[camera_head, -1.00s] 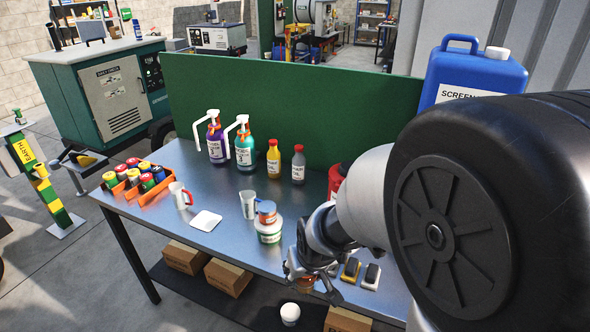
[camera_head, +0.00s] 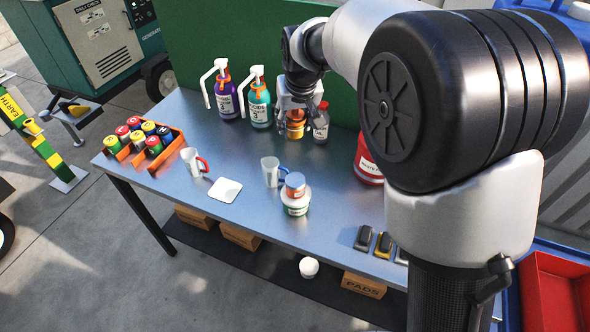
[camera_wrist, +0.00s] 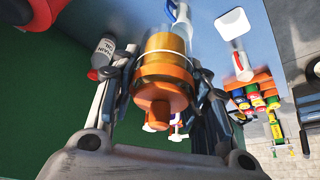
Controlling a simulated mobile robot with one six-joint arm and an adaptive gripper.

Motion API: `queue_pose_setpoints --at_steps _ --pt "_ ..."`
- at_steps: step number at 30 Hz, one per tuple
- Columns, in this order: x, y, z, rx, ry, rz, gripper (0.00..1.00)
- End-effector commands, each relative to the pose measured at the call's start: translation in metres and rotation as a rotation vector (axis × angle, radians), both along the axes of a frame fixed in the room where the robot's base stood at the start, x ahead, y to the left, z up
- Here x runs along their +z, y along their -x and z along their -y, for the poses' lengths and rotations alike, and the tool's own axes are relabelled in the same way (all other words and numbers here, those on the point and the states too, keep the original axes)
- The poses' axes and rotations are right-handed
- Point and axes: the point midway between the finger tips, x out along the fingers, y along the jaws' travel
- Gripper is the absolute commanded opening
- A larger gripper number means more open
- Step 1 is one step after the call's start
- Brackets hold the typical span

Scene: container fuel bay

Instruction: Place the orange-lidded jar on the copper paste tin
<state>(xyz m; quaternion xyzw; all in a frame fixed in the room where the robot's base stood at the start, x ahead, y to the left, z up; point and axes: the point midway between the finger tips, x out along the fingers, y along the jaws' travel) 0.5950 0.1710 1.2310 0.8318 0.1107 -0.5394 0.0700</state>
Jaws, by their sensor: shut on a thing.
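My gripper (camera_head: 295,125) is shut on the orange-lidded jar (camera_head: 295,117). In the wrist view the jar (camera_wrist: 166,62) sits between both fingers, amber at one end and orange at the other. The jar is in front of the back row of bottles in the head view. The tin's top is bare and apart from my gripper. My fingers hide part of the jar.
Two pump bottles (camera_head: 228,95) stand left of my gripper; a grey bottle (camera_head: 321,124) stands close on its right. A clear mug (camera_head: 270,172) is beside the tub. A red container (camera_head: 368,160) stands to the right. A white coaster (camera_head: 225,190) lies left of the mug.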

Motion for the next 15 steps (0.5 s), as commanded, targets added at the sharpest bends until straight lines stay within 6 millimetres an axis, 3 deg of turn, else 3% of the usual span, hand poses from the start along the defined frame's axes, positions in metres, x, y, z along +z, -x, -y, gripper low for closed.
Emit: queue_pose_setpoints --at_steps 1,9,15 --pt "-0.019 0.001 0.001 0.000 0.002 -0.005 0.14" --pt "-0.091 0.001 0.001 -0.001 0.002 -0.004 0.14" --pt "-0.121 0.000 0.001 -0.001 0.000 0.000 0.14"
